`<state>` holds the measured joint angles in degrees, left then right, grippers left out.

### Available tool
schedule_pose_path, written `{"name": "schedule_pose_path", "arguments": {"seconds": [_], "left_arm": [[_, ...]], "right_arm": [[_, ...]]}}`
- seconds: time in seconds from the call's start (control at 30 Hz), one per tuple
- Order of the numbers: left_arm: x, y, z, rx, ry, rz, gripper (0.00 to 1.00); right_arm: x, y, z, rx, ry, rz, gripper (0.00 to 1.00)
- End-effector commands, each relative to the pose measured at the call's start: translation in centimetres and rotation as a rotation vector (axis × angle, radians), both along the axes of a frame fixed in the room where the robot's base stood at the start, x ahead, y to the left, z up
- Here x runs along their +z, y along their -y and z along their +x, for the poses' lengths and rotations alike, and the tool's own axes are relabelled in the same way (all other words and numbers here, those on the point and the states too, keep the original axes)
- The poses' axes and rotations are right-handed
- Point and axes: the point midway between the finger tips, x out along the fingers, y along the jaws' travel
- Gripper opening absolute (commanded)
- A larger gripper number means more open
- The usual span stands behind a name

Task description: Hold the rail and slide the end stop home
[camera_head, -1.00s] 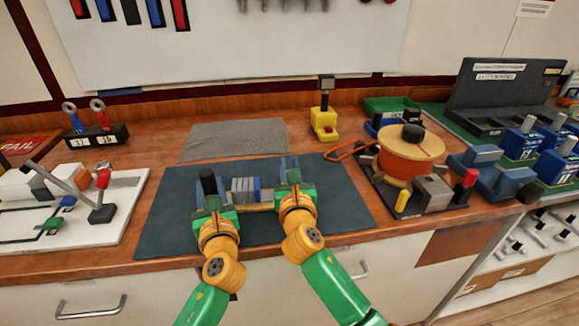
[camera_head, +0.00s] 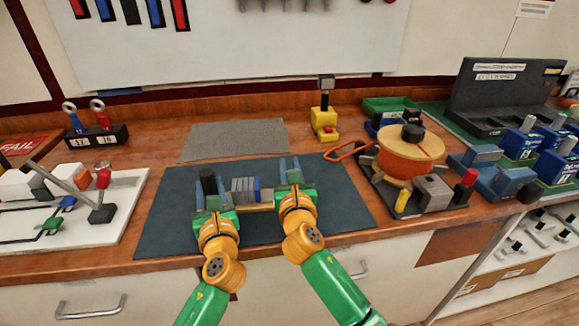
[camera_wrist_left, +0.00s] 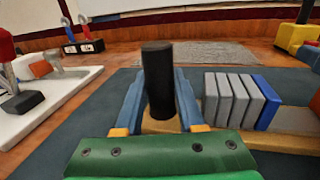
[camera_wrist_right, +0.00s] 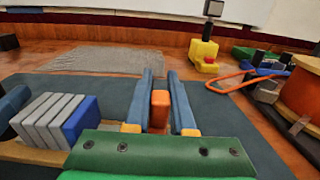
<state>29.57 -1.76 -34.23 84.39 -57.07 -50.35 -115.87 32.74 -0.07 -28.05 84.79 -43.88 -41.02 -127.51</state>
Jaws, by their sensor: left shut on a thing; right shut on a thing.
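The tan rail (camera_head: 261,207) lies on the dark mat, partly hidden by my grippers. Several grey breakers (camera_head: 241,190) and a blue one (camera_head: 257,189) stand side by side on it. My left gripper (camera_head: 209,190) is shut on the black upright post (camera_wrist_left: 158,80) at the rail's left end. My right gripper (camera_head: 290,170) is shut on the orange end stop (camera_wrist_right: 160,108), toward the rail's right end. In the right wrist view a gap shows between the end stop and the blue breaker (camera_wrist_right: 80,118). The end stop's lower part is hidden.
The dark mat (camera_head: 335,205) is clear around the rail. A grey cloth (camera_head: 232,140) lies behind it. A yellow stand (camera_head: 324,122) is at the back. An orange round drum (camera_head: 410,155) stands on a black board at right. A white lever panel (camera_head: 120,220) is at left.

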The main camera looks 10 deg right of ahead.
Motion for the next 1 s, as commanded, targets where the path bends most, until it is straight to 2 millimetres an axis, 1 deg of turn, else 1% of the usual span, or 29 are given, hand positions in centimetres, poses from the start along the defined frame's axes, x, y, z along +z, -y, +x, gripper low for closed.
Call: {"name": "schedule_pose_path", "arguments": {"seconds": [0.07,0.13,0.3,0.4,0.5,0.77,0.8,0.87,0.9,1.0], "left_arm": [[0.0,0.0,0.0,0.000,0.000,0.000,0.00],[0.0,0.0,0.0,-0.001,0.000,0.000,0.00],[0.0,0.1,0.0,-0.003,0.001,0.000,0.00],[0.0,0.1,0.0,-0.003,0.001,0.000,0.00],[0.0,0.1,0.0,-0.003,0.001,0.000,0.00],[0.1,0.3,0.0,-0.008,0.002,-0.001,0.00],[0.1,0.3,0.0,-0.009,0.002,-0.001,0.00],[0.1,0.3,0.0,-0.009,0.002,-0.002,0.00],[0.1,0.3,0.0,-0.008,0.002,-0.002,0.00],[0.1,0.2,0.0,-0.006,0.002,-0.002,0.00]], "right_arm": [[-0.1,-0.3,0.0,0.001,-0.002,0.001,0.00],[-0.1,-1.2,0.1,0.002,-0.004,0.002,0.00],[-0.1,-4.7,0.3,0.004,-0.004,0.002,0.00],[-0.1,-6.0,0.4,0.004,-0.003,0.001,0.00],[0.0,-6.5,0.4,0.003,-0.001,0.000,0.00],[0.0,-6.7,0.4,0.008,0.000,0.001,0.00],[0.0,-6.7,0.4,0.009,0.001,0.001,0.33],[0.0,-6.7,0.4,0.008,0.001,0.001,0.49],[0.0,-6.7,0.4,0.007,0.001,0.001,0.53],[0.0,-6.6,0.4,0.005,0.001,0.001,0.53]]}}
